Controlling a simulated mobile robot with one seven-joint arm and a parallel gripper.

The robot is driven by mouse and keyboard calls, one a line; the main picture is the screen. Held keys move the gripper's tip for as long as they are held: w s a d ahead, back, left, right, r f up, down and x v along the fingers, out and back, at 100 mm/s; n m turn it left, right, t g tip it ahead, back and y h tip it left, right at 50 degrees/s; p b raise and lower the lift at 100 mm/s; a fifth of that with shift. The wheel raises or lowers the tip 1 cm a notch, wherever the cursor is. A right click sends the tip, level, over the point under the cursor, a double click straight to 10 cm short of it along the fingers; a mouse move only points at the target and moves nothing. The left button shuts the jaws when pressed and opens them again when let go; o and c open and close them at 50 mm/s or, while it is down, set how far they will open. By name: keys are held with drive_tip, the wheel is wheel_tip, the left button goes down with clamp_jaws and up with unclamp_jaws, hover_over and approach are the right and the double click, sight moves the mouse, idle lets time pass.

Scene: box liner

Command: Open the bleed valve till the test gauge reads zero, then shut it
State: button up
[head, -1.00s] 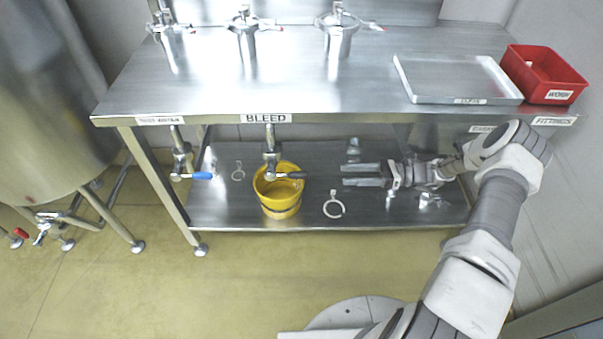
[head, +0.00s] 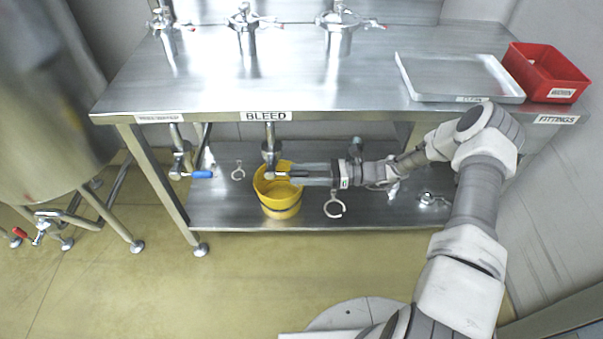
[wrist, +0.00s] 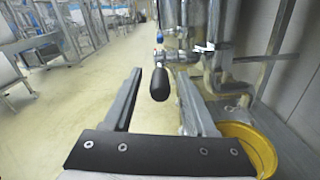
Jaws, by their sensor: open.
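The bleed valve (head: 269,158) hangs under the bench's front edge below the BLEED label (head: 266,116). Its dark lever handle (head: 292,174) points right in the head view. My gripper (head: 306,173) is open at that handle, fingers pointing left. In the wrist view the black handle (wrist: 159,85) lies between the two open fingers (wrist: 158,88), apart from both. A yellow bucket (head: 280,199) stands on the lower shelf under the valve. No gauge reading can be made out.
A blue-handled valve (head: 180,160) hangs left of the bleed valve. Several clamp-topped fittings stand on the bench top (head: 290,95), with a metal tray (head: 458,77) and red bin (head: 545,72) at right. A clamp ring (head: 334,205) lies on the lower shelf (head: 230,208).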

clamp_jaws()
idle(1.4)
